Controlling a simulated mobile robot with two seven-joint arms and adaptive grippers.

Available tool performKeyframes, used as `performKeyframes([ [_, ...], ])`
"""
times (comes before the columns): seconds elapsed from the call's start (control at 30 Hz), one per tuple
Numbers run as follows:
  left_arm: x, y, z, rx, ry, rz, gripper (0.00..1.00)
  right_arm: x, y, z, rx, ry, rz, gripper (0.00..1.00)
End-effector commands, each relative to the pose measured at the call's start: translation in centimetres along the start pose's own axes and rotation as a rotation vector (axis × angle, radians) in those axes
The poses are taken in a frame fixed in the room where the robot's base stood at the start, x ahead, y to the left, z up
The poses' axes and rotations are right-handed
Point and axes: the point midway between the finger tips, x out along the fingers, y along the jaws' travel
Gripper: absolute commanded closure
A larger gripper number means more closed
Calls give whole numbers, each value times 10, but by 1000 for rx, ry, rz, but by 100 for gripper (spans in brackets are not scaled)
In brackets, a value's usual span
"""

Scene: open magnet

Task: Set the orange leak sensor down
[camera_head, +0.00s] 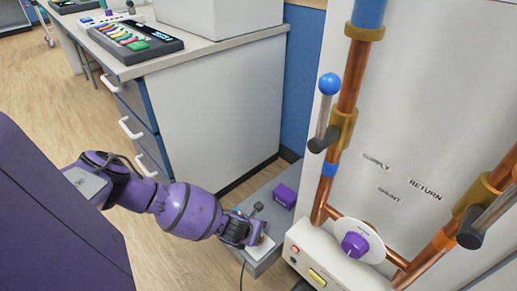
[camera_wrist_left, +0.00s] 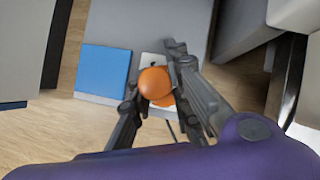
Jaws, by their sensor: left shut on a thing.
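My left gripper (camera_head: 252,228) is low over a grey ledge at the foot of the white panel. In the left wrist view its two fingers (camera_wrist_left: 152,88) are closed around the orange leak sensor (camera_wrist_left: 154,82), which shows as a rounded orange body. A pale piece lies right by the sensor, and a pale part (camera_head: 262,249) also shows beside the gripper in the head view. The fingers hide the orange body in the head view. I cannot tell whether the sensor touches the ledge. My right gripper is not in view.
The grey ledge (camera_head: 262,192) carries a purple box (camera_head: 285,195) behind the gripper. A white control box (camera_head: 302,238) and copper pipes (camera_head: 349,85) stand to the right. A drawer cabinet (camera_head: 205,115) stands behind. In the wrist view a blue square (camera_wrist_left: 104,71) lies left of the sensor.

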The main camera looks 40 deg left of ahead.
Motion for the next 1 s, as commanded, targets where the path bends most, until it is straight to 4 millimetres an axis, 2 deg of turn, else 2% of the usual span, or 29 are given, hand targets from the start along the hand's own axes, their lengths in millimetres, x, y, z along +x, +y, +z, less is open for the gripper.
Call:
performKeyframes([
  [0.13, 16, 0, 2, -1, -2, 0, 100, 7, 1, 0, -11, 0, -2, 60],
  [0.3, 37, 1, -14, 0, 1, 0, 100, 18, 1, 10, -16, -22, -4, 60],
  [0.7, 40, 0, -15, -1, -2, -1, 100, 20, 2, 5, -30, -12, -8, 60],
  [0.73, 40, 0, -16, -1, -1, -1, 82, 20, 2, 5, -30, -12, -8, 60],
  [0.8, 40, 0, -16, -1, -1, -1, 72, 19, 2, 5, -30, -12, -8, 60],
  [0.87, 40, 0, -16, -1, -1, -1, 64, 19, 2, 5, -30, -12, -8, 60],
  [1.0, 39, 0, -16, 0, -1, -1, 64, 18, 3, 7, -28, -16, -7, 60],
])
